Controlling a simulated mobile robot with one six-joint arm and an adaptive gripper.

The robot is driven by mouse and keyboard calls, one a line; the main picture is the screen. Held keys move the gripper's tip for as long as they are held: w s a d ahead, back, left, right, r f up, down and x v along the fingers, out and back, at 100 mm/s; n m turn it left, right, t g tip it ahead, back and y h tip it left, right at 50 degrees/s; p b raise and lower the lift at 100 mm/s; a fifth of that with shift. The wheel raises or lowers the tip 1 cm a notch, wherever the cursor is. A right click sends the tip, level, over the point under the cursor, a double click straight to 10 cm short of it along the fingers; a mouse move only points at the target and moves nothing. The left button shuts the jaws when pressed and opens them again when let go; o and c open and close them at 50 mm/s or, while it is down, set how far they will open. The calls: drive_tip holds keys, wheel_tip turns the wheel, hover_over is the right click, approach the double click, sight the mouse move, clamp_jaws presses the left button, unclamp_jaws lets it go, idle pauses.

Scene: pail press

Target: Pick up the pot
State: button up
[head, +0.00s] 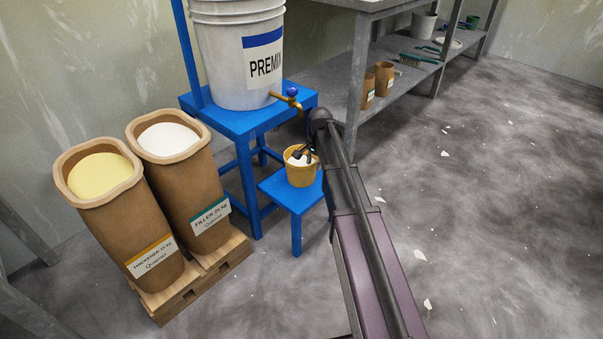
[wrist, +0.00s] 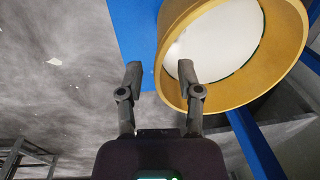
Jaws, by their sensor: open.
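The pot is a small orange-yellow tub (head: 301,177) with white contents. It stands upright on a low blue step (head: 289,193) below a brass tap (head: 284,99). My gripper (head: 301,157) is at the pot's top in the head view. Whether either finger touches the pot cannot be told.
A white bucket (head: 233,55) with the tap sits on a taller blue stand (head: 229,121) behind. Two open sacks, one yellow-filled (head: 125,235) and one white-filled (head: 188,195), stand on a pallet (head: 218,267) at left. A grey shelf (head: 398,75) is behind; the right floor is mostly clear.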

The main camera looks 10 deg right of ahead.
drive_tip(key=shift+f, duration=0.15)
idle(0.5)
clamp_jaws()
